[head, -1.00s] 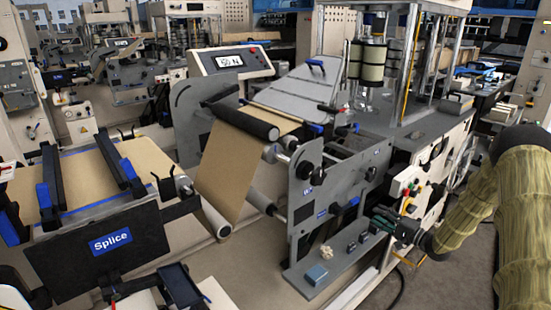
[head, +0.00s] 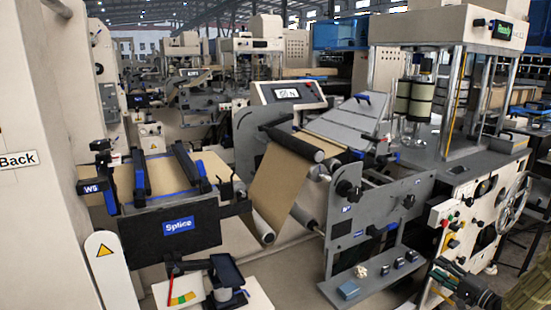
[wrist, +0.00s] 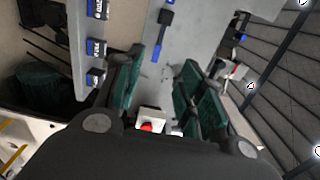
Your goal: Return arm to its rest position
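My gripper (head: 462,282) shows at the bottom right of the head view, beside the machine's front panel, with my sleeved arm mostly cut off by the frame edge. In the wrist view my gripper (wrist: 163,85) has its green-padded fingers spread apart, with nothing held between them. Beyond the fingers lie a grey plate and a red button (wrist: 147,127) on a pale box. Whether the fingers touch the machine cannot be told.
The unwind machine's grey side plate (head: 372,215) and small shelf (head: 375,280) with a blue block (head: 349,290) stand left of my gripper. A control panel with buttons (head: 447,235) is close above it. A splice table (head: 178,226) stands at left.

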